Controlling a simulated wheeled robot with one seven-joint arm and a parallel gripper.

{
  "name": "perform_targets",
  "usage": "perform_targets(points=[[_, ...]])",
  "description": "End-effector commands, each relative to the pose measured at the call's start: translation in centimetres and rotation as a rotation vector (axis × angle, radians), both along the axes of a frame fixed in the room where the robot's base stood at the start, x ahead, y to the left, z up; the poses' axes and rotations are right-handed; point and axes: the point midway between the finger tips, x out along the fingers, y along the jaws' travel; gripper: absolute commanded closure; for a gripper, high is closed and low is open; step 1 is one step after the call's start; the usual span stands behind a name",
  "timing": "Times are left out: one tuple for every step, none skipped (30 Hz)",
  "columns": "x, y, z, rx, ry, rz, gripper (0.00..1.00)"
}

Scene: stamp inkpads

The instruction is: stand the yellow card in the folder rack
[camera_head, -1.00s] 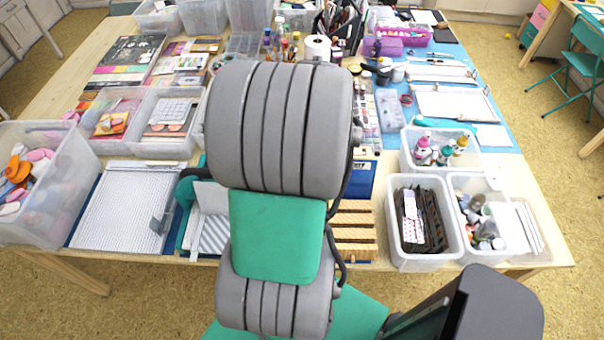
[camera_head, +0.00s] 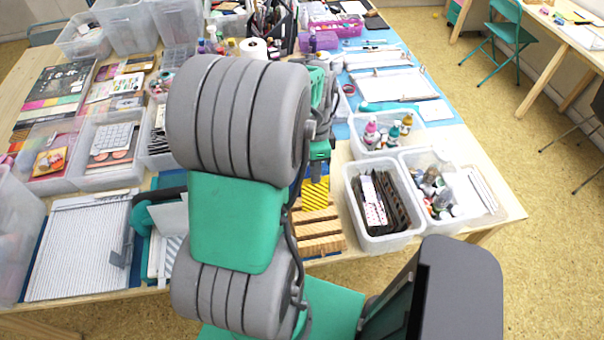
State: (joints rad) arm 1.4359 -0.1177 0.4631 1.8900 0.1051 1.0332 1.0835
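The yellow card (camera_head: 315,193), with dark diagonal stripes, shows just right of my arm. It is at the back part of the wooden folder rack (camera_head: 322,244), whose slats run left to right. I cannot tell whether the card is in a slot or only in front of or above it. My gripper (camera_head: 320,163) is directly above the card, partly hidden by my large grey arm link. Its fingertips are small and dark here, so I cannot tell whether they grip the card. The left part of the rack is hidden behind my arm.
Right of the rack stands a clear bin (camera_head: 353,224) with dark folders, beside a bin of bottles (camera_head: 404,164). Left of my arm are a paper trimmer (camera_head: 80,245) and a green-framed holder (camera_head: 142,215) with papers. The table's front edge is close to the rack.

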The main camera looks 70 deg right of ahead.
Motion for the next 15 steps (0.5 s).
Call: perform_targets(points=[[-0.6,-0.3,-0.1,0.000,0.000,-0.004,1.00],[-0.8,-0.4,-0.3,0.000,0.000,-0.003,1.00],[-0.7,-0.2,-1.2,0.001,0.000,0.000,1.00],[-0.7,-0.2,-1.6,0.001,0.001,0.000,1.00],[-0.7,-0.1,-1.9,0.001,0.001,0.000,1.00],[-0.7,-0.1,-2.4,0.001,0.001,0.000,1.00],[-0.8,0.0,-2.7,0.001,0.001,0.000,1.00],[-0.8,0.0,-3.1,0.001,0.001,0.000,1.00],[-0.8,0.1,-3.5,0.000,0.000,0.000,1.00],[-0.8,0.1,-3.9,0.000,0.000,0.000,1.00],[-0.8,0.1,-4.2,0.000,0.000,0.000,1.00],[-0.9,0.2,-4.7,0.000,0.000,0.000,1.00],[-0.9,0.2,-5.0,0.000,0.000,0.000,1.00],[-0.9,0.3,-5.4,0.000,0.000,0.000,1.00],[-1.0,0.4,-5.8,0.001,0.000,0.000,1.00]])
